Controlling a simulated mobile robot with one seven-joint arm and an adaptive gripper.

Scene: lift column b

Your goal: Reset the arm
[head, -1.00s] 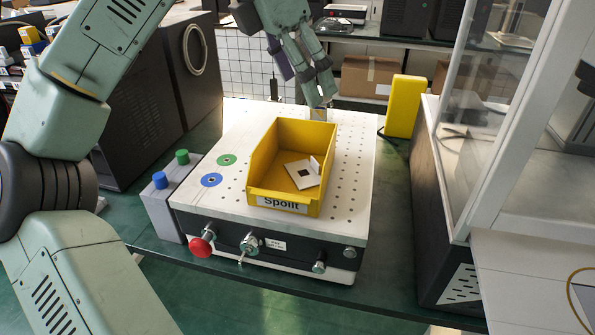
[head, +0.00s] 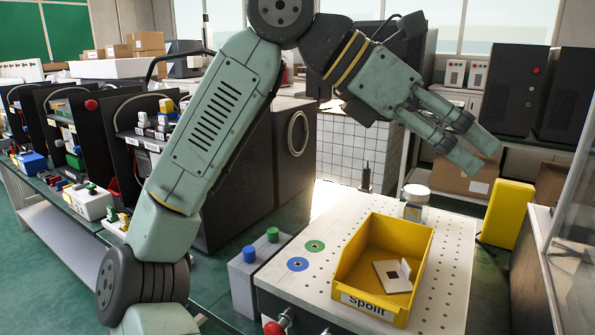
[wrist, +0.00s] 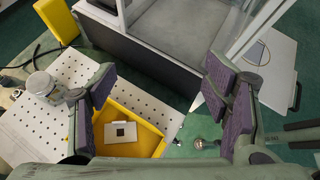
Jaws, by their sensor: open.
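My arm is raised over the back of the perforated white platform (head: 452,235). My gripper (head: 468,150) is up in the air above and behind the yellow bin, pointing right and down in the head view. In the wrist view my gripper (wrist: 165,95) has its two purple-padded fingers spread wide, with nothing between them. The yellow bin (head: 387,230) labelled "Spoilt" sits on the platform. A white square piece with a dark centre (head: 392,276) lies in it, and it also shows in the wrist view (wrist: 120,140).
A white-capped jar (head: 415,203) stands behind the bin. A yellow block (head: 507,214) stands at the right, beside a glass-sided cabinet (head: 570,235). Black machines and racks fill the left. A box with blue and green knobs (head: 258,262) adjoins the platform.

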